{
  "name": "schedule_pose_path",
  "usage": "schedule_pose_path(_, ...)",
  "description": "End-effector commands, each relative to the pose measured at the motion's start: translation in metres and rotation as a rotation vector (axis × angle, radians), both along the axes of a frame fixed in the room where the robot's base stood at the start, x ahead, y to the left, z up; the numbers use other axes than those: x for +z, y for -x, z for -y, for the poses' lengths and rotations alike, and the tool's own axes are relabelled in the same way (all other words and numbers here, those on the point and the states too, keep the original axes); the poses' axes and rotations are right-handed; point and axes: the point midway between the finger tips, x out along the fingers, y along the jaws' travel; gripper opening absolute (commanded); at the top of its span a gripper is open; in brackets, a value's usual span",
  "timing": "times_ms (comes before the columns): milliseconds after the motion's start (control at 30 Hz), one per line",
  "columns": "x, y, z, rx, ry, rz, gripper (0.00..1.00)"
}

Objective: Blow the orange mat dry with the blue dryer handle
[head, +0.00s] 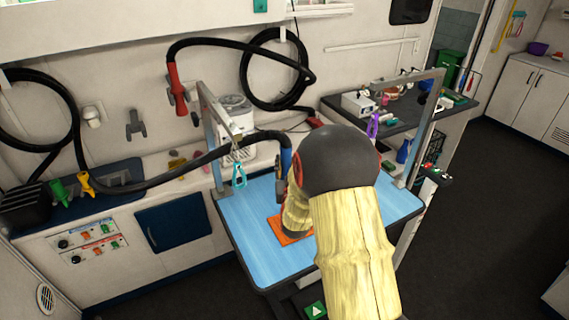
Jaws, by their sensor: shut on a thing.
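The blue dryer handle (286,161) is held over the blue grooming table (245,208), with a black hose running left from it. My gripper (281,186) is shut on the blue handle. It is partly hidden behind my arm, so the fingertips do not show clearly. The orange mat (277,229) lies flat on the table, below and close to the handle. My arm covers its right part. Which way the nozzle points cannot be made out.
A red dryer handle (178,88) hangs on its black hose at the back wall. Grey posts with a teal loop (239,176) and a purple loop (373,125) stand at the table's sides. A dark counter (410,112) with small items is behind right. Floor at right is clear.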

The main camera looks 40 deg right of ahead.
Motion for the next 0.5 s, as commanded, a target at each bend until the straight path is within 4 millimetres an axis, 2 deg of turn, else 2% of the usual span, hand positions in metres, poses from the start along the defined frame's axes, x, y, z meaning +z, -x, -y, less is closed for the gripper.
schedule_pose_path(300, 0.002, 0.029, -0.006, -0.001, 0.002, 0.004, 0.0)
schedule_pose_path(500, 0.002, 0.04, -0.009, -0.001, 0.002, 0.004, 0.0)
